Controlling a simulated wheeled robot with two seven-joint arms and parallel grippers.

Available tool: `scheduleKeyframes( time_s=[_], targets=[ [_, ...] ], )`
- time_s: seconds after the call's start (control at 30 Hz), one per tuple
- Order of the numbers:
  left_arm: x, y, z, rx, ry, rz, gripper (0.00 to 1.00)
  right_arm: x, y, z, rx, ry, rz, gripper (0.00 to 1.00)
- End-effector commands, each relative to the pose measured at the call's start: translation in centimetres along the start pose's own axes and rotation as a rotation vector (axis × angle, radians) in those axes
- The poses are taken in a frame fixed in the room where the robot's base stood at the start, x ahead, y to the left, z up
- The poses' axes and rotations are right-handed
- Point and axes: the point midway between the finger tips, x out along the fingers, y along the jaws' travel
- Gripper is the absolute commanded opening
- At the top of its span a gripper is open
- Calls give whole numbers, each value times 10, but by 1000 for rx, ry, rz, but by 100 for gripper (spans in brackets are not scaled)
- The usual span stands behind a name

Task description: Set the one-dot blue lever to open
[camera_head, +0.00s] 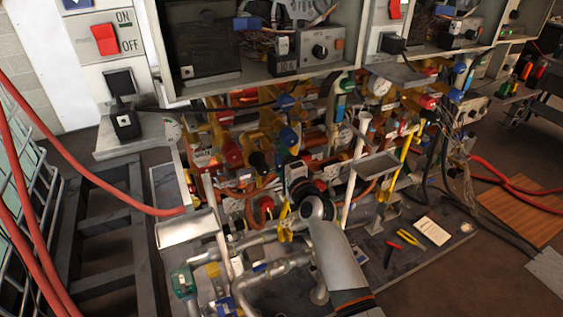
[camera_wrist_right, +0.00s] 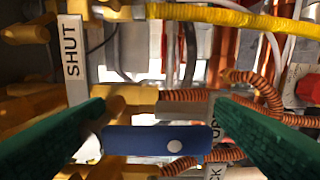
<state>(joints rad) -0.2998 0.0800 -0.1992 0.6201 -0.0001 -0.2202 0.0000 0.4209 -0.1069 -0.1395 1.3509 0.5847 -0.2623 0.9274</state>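In the right wrist view, a blue lever (camera_wrist_right: 140,140) with one white dot lies level across the lower middle, in front of yellow pipe fittings. My right gripper (camera_wrist_right: 159,101) is open, with its green fingers on either side of the lever. I cannot tell whether either finger touches it. A white label reading SHUT (camera_wrist_right: 73,60) stands upper left of the lever. Another label (camera_wrist_right: 216,130), partly hidden by the right finger, is at the lever's right end. In the head view, my right gripper (camera_head: 297,174) reaches into the pipework. My left gripper is not in view.
Orange corrugated hoses (camera_wrist_right: 255,90) and a yellow pipe (camera_wrist_right: 235,18) run close by. A red knob (camera_wrist_right: 308,88) is at the right. In the head view, dense pipes and cables surround the gripper.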

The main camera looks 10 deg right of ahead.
Motion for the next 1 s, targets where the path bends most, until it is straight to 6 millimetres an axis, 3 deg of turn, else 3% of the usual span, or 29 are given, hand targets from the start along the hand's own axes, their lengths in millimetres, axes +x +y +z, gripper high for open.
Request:
scheduleKeyframes(
  time_s=[0.33,0.8,1.0],
  targets=[
    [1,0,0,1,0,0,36,-13,0,0,1,-1,2,79],
    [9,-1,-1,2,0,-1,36,-98,-2,0,0,-1,0,79],
    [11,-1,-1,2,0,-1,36,-117,-1,0,0,0,0,79]
  ],
)
